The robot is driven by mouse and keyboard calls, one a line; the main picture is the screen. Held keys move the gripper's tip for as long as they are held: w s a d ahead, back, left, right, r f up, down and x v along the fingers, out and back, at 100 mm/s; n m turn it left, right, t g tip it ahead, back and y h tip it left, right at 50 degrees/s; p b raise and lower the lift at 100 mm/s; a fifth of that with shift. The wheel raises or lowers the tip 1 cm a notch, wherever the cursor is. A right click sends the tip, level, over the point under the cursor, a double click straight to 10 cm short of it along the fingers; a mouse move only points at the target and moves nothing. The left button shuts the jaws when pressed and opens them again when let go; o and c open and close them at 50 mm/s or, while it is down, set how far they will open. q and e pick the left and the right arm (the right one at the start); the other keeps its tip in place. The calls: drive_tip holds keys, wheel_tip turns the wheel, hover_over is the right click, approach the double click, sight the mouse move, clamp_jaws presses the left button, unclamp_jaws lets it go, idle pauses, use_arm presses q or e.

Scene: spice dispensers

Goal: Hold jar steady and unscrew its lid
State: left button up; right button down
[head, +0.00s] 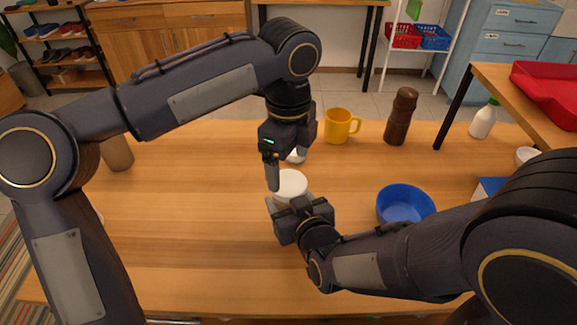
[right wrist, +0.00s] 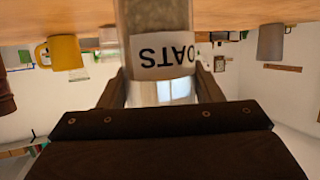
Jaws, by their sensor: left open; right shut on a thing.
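The jar stands on the wooden table, and its white lid (head: 291,183) shows in the head view. In the right wrist view, upside down, the jar's glass side carries a white OATS label (right wrist: 160,57). My right gripper (head: 290,204) is shut on the jar's side below the lid; its fingers flank the jar in the right wrist view (right wrist: 160,88). My left gripper (head: 281,174) is open and points down at the lid. One finger hangs by the lid's left edge; the other is largely hidden. I cannot tell whether it touches the lid.
A blue bowl (head: 405,207) stands right of the jar, close to my right forearm. A yellow mug (head: 338,127) and a brown mill (head: 400,117) stand behind. The table's left front is mostly clear.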

sight(288, 181)
use_arm(q)
wheel_tip(288, 181, up, 3)
drive_tip(key=m, duration=0.2)
drive_tip(key=shift+f+m, duration=0.1)
drive_tip(key=shift+m, duration=0.3)
drive_tip(key=shift+f, duration=3.85)
drive_tip(key=c, duration=1)
drive_tip(key=n, duration=0.3)
drive_tip(key=o, duration=1.1)
